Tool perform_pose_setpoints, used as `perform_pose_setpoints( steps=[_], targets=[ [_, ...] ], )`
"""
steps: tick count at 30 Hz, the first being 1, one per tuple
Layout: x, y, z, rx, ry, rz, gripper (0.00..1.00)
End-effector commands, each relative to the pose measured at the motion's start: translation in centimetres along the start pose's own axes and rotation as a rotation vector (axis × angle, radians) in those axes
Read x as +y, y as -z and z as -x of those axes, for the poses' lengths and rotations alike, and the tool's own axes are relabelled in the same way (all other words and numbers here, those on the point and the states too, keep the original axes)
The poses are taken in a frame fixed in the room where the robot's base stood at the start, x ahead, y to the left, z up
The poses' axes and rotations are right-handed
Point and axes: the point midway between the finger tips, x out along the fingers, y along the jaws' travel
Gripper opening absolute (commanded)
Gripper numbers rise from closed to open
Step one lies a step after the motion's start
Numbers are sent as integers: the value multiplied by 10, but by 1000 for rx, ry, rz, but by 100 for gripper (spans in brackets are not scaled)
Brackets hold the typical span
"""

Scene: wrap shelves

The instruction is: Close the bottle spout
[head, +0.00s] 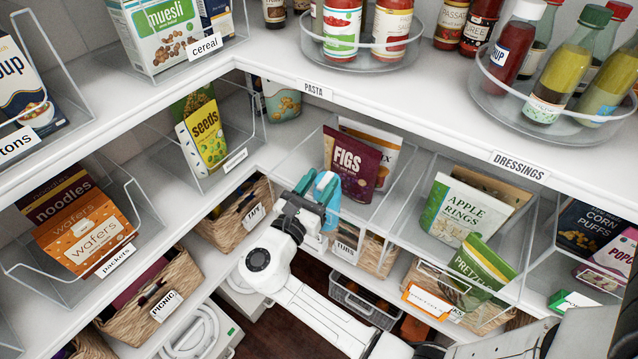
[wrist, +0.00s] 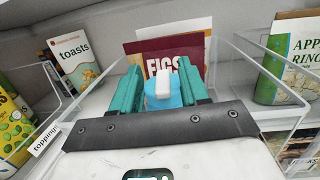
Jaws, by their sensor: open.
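A light blue bottle (wrist: 172,100) with a white spout (wrist: 163,83) shows in the wrist view, between the teal fingers. Its lower part is hidden behind my gripper's dark palm edge. My gripper (wrist: 158,82) is open, with one finger on each side of the spout and gaps beside the white part. In the head view, my gripper (head: 317,184) is at the front of the clear bin below the PASTA shelf edge. A bit of the blue bottle (head: 333,214) shows behind the right finger. I cannot tell whether the spout is open or closed.
A FIGS pouch (head: 351,163) stands in the bin behind the bottle. A clear bin with an APPLE RINGS pouch (head: 463,207) is to the right. A seeds pouch (head: 202,133) stands in a bin to the left. The shelf with the PASTA label (head: 314,89) overhangs above.

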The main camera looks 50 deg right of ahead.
Motion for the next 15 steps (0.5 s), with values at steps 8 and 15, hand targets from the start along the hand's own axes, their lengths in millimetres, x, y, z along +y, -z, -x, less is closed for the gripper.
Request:
perform_pose_setpoints(
  steps=[8, 15],
  targets=[
    [1, 2, 18, 0, -3, 0, 45],
    [1, 3, 65, 0, -5, -1, 45]
  ],
)
